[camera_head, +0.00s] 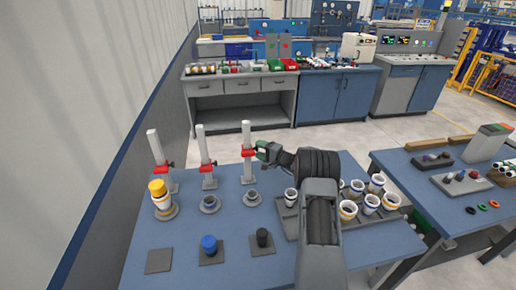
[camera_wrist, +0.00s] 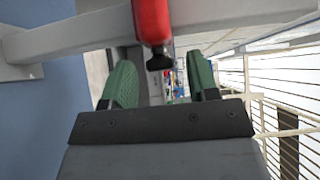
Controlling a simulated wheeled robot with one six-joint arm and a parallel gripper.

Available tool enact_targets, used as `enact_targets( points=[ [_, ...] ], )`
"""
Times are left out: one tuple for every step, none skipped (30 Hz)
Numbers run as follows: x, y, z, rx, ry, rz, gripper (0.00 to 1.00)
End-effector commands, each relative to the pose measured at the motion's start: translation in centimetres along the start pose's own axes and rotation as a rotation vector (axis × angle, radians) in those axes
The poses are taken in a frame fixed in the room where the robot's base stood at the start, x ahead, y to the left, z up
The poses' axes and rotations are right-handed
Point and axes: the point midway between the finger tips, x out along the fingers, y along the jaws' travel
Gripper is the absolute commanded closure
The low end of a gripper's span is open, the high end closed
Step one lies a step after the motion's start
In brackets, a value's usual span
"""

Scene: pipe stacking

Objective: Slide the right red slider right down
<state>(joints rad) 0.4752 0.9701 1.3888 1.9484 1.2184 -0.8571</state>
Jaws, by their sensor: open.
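The right red slider (camera_head: 248,153) sits part-way up the right white post (camera_head: 246,132), which stands at the back of the blue table. In the wrist view the red slider (camera_wrist: 152,20) shows at the top centre, with its black knob (camera_wrist: 159,61) pointing towards my gripper. My gripper (camera_head: 260,149) is just right of this slider. Its two green fingers are open, one on each side of the knob in the wrist view. I cannot tell whether they touch it. The post (camera_wrist: 70,38) runs across the wrist view, with its base at the left.
A middle red slider (camera_head: 208,168) and a left red slider (camera_head: 161,168) sit on their own white posts. A yellow-topped pipe stack (camera_head: 159,193) stands in front of the left post. A tray (camera_head: 290,224) with several white pipes lies under my arm at the right.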

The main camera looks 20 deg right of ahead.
Motion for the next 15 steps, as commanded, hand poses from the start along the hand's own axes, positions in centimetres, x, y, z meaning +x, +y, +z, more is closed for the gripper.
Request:
enact_targets(
  points=[
    [0.41, -0.04, 0.04, 0.001, -0.001, 0.0, 0.46],
    [0.58, -0.04, 0.05, 0.001, -0.001, 0.0, 0.46],
    [0.77, -0.04, 0.06, 0.001, -0.001, -0.001, 0.46],
    [0.89, -0.04, 0.07, 0.001, -0.001, -0.001, 0.46],
    [0.97, -0.05, 0.06, 0.001, -0.001, -0.001, 0.46],
    [1.06, -0.05, 0.06, 0.001, -0.001, -0.001, 0.46],
    [1.1, -0.04, 0.06, 0.001, -0.001, -0.001, 0.46],
    [1.12, -0.03, 0.05, 0.001, -0.001, -0.001, 0.46],
    [1.14, -0.02, 0.05, 0.001, 0.0, -0.001, 0.46],
    [1.14, -0.02, 0.05, 0.001, 0.0, -0.001, 0.46],
    [1.13, -0.01, 0.05, 0.001, 0.0, -0.001, 0.46],
    [1.13, -0.01, 0.05, 0.001, 0.0, -0.001, 0.46],
    [1.12, -0.01, 0.05, 0.001, -0.001, -0.001, 0.46],
    [1.12, 0.0, 0.05, 0.001, -0.001, -0.001, 0.46],
    [1.12, 0.0, 0.06, 0.001, -0.001, -0.001, 0.48]
  ],
)
